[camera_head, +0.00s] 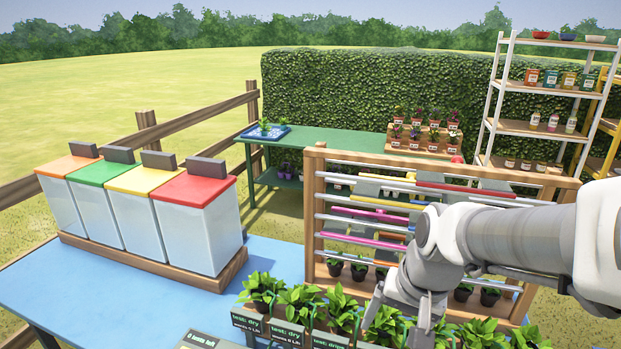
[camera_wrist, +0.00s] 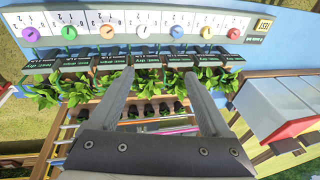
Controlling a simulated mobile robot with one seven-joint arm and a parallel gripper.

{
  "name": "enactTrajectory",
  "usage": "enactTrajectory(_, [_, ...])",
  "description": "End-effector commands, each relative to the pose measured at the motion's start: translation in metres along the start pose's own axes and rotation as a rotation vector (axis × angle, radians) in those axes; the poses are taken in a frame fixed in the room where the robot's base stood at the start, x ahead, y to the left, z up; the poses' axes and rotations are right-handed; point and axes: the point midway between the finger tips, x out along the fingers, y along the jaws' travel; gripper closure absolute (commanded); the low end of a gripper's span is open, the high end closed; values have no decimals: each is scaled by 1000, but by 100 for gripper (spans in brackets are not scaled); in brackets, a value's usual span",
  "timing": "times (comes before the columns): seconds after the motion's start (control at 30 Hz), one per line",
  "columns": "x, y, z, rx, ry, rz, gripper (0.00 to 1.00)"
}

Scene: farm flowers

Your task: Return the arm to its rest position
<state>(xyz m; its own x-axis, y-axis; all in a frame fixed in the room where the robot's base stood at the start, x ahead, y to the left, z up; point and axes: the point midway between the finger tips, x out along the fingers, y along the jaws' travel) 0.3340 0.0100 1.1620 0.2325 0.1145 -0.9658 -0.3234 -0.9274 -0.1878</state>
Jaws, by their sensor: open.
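My gripper (camera_head: 402,315) hangs at the end of my arm, which reaches in from the right in the head view. Plant leaves and dark label signs (camera_wrist: 145,62) lie beyond the fingertips. In the head view my arm hides part of the wooden rack and some plants.
A wooden rack (camera_head: 318,200) with coloured rods stands close behind my gripper. Four-coloured-lid bins (camera_head: 200,215) stand left on the blue table (camera_head: 105,300). A green table (camera_head: 335,140) and white shelves (camera_head: 515,128) are farther back. Coloured knobs (camera_wrist: 142,32) line a panel.

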Motion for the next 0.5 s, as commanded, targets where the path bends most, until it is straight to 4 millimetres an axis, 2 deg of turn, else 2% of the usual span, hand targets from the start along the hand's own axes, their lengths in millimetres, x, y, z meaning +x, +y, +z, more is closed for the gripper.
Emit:
enactTrajectory(0.03, [-14,1,5,-33,29,-10,18])
enactTrajectory(0.2, [-51,6,24,-164,115,-12,18])
enactTrajectory(0.33, [-74,12,39,-255,183,8,18])
enactTrajectory(0.5, [-92,19,55,-339,247,44,18])
